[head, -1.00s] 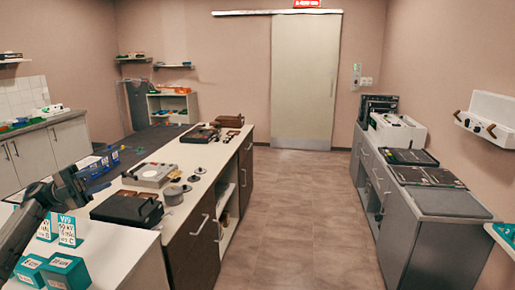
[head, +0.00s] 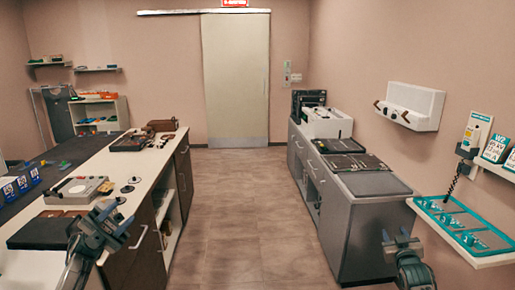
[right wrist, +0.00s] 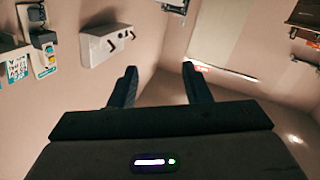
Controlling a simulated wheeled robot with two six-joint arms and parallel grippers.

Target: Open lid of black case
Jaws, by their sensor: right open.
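A dark, flat case (head: 42,231) lies closed on the near part of the left counter. Another dark case (head: 131,141) lies further back on that counter. A black case with a raised back (head: 308,101) stands at the far end of the right counter. I cannot tell which one is the task's black case. My left gripper (head: 115,217) is in front of the left counter's near edge, appears open, and touches no case. My right gripper (head: 401,238) is open and empty, right of the grey counter. Its spread fingers show in the right wrist view (right wrist: 160,85).
The left counter (head: 25,265) also holds a grey device (head: 77,190) and small discs. The right counter (head: 375,184) bears a flat black tray (head: 355,162) and a white machine (head: 326,122). A teal-topped shelf (head: 462,228) juts out at right. The aisle floor (head: 240,210) is clear.

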